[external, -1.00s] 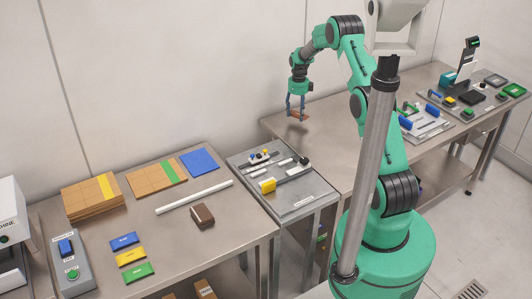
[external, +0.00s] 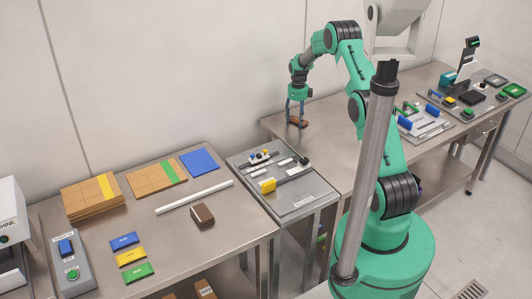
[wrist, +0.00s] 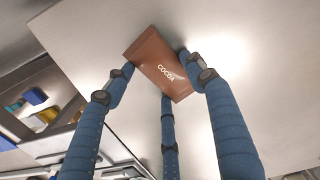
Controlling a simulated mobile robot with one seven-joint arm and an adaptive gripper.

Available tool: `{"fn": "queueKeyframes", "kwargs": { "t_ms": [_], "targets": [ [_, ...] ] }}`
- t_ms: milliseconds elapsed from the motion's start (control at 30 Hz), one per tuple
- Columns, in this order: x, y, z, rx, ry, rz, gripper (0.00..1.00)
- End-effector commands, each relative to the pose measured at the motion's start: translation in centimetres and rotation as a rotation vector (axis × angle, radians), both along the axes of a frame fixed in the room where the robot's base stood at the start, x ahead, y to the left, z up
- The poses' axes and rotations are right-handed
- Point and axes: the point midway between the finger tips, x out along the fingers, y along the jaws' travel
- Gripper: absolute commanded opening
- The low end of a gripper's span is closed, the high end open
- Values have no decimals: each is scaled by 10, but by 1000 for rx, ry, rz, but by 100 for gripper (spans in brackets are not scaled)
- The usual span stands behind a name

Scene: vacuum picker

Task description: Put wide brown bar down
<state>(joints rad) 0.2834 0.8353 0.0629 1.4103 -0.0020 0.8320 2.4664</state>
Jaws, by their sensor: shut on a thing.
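The wide brown bar (wrist: 152,52), a flat brown packet marked "COCOA", lies between the blue fingers of my gripper (wrist: 160,72) in the wrist view. The fingers touch its edges. In the external view, my gripper (external: 296,118) points down and is shut on the bar (external: 299,123), low over the left end of the far metal table (external: 335,128). The bar looks at or very near the tabletop; I cannot tell whether it touches.
The table around the bar is clear. A grey tray (external: 296,204) with small parts, including a yellow block (external: 267,186), stands to the front left. A dark brown block (external: 202,213) and coloured packets (external: 130,256) lie on the near table. Fixtures (external: 425,124) stand farther right.

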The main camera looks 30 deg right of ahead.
Motion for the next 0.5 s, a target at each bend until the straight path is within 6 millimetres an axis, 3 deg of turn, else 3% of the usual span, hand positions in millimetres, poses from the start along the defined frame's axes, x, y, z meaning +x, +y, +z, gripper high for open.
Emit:
{"fn": "queueKeyframes", "kwargs": {
  "t_ms": [267,300,400,500],
  "targets": [
    [0,0,-2,0,0,0,29],
    [0,0,-2,0,0,0,59],
    [0,0,-2,0,0,0,74],
    [0,0,-2,0,0,0,74]
  ]
}}
